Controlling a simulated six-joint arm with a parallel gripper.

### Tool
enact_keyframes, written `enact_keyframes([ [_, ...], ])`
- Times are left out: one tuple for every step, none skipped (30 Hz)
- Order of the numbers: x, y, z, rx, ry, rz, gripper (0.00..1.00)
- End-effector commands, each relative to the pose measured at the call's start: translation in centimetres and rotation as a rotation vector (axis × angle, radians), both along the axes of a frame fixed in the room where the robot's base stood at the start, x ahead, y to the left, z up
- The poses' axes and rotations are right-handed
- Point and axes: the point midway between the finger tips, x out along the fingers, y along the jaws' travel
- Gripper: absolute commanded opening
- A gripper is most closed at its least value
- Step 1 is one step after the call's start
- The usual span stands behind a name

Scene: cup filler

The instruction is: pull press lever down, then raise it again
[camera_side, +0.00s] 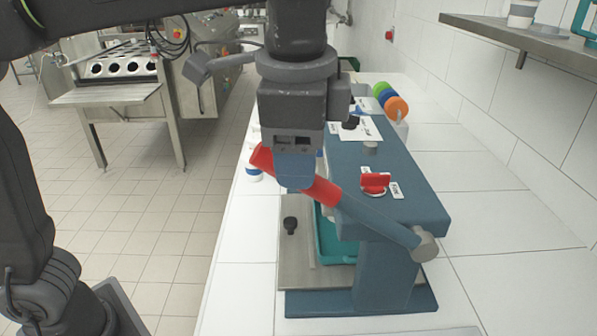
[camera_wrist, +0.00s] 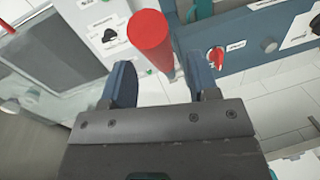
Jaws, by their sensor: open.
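The press lever has a red grip (camera_side: 321,192) and a blue-grey arm (camera_side: 375,220) that runs down to a pivot on the side of the blue machine (camera_side: 400,185). In the side view the lever slants, with its red end up at the left. My gripper (camera_side: 294,178) is at the red grip and covers its middle part.
Coloured discs (camera_side: 396,107) stand behind. The white counter (camera_side: 500,240) is clear at the right. A shelf (camera_side: 520,38) is at the upper right.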

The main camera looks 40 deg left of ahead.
Motion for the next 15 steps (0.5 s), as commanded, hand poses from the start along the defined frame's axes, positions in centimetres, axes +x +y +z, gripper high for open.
enact_keyframes([
  [0.0, 0.2, -0.8, 0.002, 0.003, 0.001, 0.55],
  [0.1, 0.2, -1.3, 0.001, 0.002, 0.0, 0.55],
  [0.2, 0.2, -1.8, 0.001, 0.002, 0.0, 0.55],
  [0.2, 0.2, -2.2, 0.001, 0.001, 0.0, 0.55],
  [0.3, 0.3, -2.5, 0.001, 0.001, 0.0, 0.55],
  [0.3, 0.3, -2.8, 0.001, 0.001, 0.0, 0.55],
  [0.4, 0.3, -3.0, 0.0, 0.0, 0.0, 0.55],
  [0.4, 0.3, -3.2, 0.0, 0.0, 0.0, 0.55],
  [0.4, 0.4, -3.4, 0.0, 0.0, 0.0, 0.55],
  [0.4, 0.4, -3.5, 0.0, 0.0, 0.0, 0.55],
  [0.4, 0.4, -3.5, 0.0, 0.0, 0.0, 0.55],
  [0.4, 0.4, -3.6, -0.001, -0.001, 0.0, 0.55],
  [0.5, 0.4, -3.6, -0.001, -0.001, 0.0, 0.55],
  [0.5, 0.4, -3.6, -0.001, -0.001, 0.0, 0.55],
  [0.5, 0.4, -3.6, -0.001, -0.001, 0.0, 0.55],
])
